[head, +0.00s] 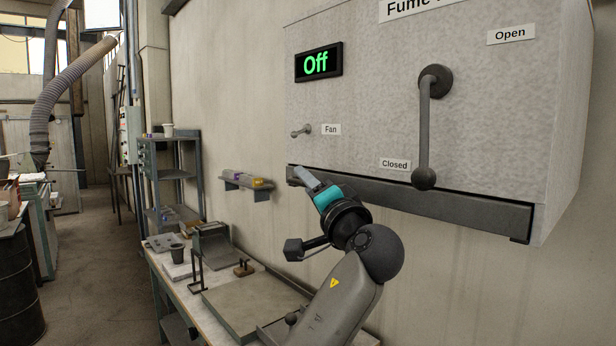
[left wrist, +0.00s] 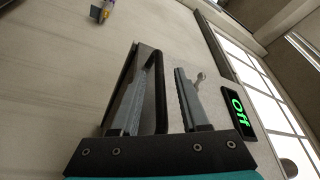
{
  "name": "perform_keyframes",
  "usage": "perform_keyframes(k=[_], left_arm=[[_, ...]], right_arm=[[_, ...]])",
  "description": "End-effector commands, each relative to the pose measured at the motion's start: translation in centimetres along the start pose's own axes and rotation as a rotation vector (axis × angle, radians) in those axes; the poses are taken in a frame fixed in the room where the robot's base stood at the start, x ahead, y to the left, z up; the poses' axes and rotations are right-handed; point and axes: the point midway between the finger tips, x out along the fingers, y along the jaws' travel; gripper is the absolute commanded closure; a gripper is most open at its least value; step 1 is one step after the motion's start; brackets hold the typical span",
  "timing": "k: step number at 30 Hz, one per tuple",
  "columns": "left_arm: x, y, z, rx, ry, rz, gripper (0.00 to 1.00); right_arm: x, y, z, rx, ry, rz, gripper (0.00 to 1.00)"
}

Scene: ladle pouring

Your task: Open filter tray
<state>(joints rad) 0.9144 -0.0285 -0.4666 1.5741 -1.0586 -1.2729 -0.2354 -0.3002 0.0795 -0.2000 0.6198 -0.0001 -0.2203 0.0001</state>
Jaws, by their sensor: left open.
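The filter tray (head: 450,205) is a long dark grey bar along the bottom edge of the grey fume box (head: 480,130) on the wall. In the head view it sits close against the underside of the box. My left gripper (head: 302,175) is at the tray's left end, reaching up from below. In the left wrist view my open left gripper (left wrist: 163,85) has the dark end of the tray (left wrist: 159,92) between its fingers, nearer the left finger. I cannot tell whether they touch. My right gripper is out of view.
The box carries an "Off" display (head: 318,63), a small fan lever (head: 301,131) and a large lever (head: 424,130) pointing down at "Closed". A wall shelf (head: 246,184) is left of my gripper. A workbench (head: 235,290) with metal items stands below.

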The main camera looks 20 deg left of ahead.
Motion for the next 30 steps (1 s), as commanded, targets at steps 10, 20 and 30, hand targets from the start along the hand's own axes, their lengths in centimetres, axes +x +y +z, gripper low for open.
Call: perform_keyframes(k=[10, 20, 30], left_arm=[[0.5, 0.05, 0.03, 0.0, 0.0, 0.001, 0.55], [0.47, 0.05, 0.02, 0.0, 0.0, 0.001, 0.9], [0.45, 0.05, 0.02, 0.0, 0.0, 0.001, 1.0]], right_arm=[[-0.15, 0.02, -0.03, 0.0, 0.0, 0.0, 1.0], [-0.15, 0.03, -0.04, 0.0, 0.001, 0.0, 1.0], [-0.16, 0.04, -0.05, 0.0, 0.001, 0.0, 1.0]])
